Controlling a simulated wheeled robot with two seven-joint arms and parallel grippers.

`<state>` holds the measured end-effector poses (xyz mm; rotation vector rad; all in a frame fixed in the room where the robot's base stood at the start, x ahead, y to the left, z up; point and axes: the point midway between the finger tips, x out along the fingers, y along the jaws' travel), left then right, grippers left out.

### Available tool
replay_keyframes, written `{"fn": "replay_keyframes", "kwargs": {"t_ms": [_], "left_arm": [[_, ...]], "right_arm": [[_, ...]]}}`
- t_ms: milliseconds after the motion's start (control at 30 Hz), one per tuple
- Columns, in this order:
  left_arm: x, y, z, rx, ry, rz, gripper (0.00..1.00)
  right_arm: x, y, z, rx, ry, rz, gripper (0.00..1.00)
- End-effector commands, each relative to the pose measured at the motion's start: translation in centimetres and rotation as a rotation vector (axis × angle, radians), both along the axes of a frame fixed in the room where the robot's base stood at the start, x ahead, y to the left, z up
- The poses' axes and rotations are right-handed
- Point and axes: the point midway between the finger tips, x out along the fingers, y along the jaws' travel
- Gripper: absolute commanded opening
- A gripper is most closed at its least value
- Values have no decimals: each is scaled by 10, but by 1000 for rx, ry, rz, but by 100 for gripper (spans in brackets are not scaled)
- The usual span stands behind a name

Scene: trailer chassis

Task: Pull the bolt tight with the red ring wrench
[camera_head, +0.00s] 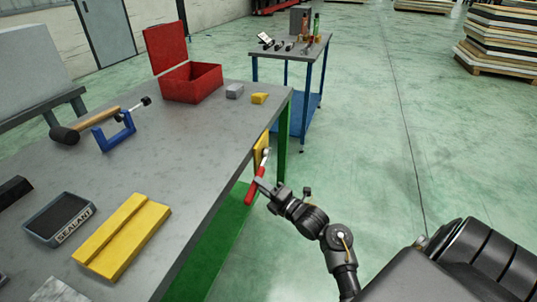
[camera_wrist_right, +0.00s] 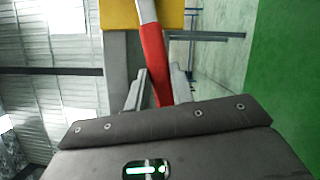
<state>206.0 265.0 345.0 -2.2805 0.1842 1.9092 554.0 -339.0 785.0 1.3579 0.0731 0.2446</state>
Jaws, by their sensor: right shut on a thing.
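The red ring wrench (camera_head: 256,180) is in my right gripper (camera_head: 262,184), beside the workbench's right edge. Its silver head points up at a yellow plate (camera_head: 261,150) on the bench's side. The bolt is hidden behind the wrench head or too small to make out, and I cannot tell whether the ring sits around it. In the right wrist view the red handle (camera_wrist_right: 153,58) runs between the two fingers (camera_wrist_right: 157,88), with the yellow plate (camera_wrist_right: 118,15) behind it. My left gripper is not in view.
The grey workbench (camera_head: 190,155) carries a red open box (camera_head: 192,84), a mallet (camera_head: 95,122), a blue clamp (camera_head: 113,135), a sealant tray (camera_head: 58,218) and a yellow block (camera_head: 122,236). A tool cart (camera_head: 290,52) stands behind.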

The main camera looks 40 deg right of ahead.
Motion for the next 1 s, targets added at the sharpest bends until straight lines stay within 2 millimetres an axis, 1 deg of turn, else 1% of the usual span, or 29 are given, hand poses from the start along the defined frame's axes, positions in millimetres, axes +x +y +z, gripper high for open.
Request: {"fn": "replay_keyframes", "kwargs": {"t_ms": [133,1000], "left_arm": [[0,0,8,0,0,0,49],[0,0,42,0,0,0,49]], "right_arm": [[0,1,6,15,10,1,0],[-2,3,21,116,79,1,0]]}}
